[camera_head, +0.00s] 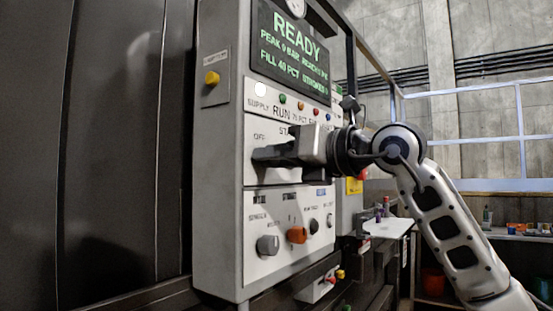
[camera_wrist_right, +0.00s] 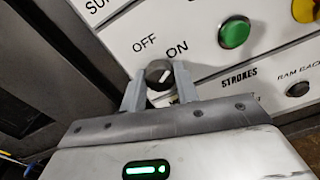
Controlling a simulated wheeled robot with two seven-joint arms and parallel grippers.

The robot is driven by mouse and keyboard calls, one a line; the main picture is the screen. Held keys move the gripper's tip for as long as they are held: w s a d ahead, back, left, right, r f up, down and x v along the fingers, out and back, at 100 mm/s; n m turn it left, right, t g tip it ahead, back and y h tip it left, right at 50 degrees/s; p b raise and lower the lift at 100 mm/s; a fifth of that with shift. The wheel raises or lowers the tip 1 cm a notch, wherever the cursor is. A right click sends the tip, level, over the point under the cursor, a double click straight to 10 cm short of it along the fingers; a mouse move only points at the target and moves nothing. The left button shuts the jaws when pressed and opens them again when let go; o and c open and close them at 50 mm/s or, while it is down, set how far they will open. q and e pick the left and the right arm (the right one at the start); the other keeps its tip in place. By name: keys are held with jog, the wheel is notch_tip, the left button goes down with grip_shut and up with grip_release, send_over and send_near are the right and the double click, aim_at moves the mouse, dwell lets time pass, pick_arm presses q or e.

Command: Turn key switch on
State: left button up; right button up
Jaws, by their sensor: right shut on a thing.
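The key switch (camera_wrist_right: 157,72) is a small dark round knob on the white panel, between the fingers of my right gripper (camera_wrist_right: 160,88) in the wrist view. The labels OFF and ON are printed above it. A pale mark on the knob's right side slants up toward ON. In the head view my right gripper (camera_head: 262,157) reaches the panel from the right, below the OFF label, and its fingers hide the switch. It is shut on the key switch. My left gripper is out of view.
The grey control cabinet (camera_head: 218,215) carries a display (camera_head: 290,50) reading READY. A yellow knob (camera_head: 212,78) is on its left side. In the wrist view a green button (camera_wrist_right: 234,32) lies right of the switch.

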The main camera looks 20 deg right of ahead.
dwell(0.4)
jog(key=o, duration=1)
jog(key=shift+c, duration=0.2)
pick_arm(q)
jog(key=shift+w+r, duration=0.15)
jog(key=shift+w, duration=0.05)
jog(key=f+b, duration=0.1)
jog(key=b, duration=0.2)
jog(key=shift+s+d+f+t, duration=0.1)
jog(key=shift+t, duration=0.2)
pick_arm(e)
jog(key=v, duration=1.6)
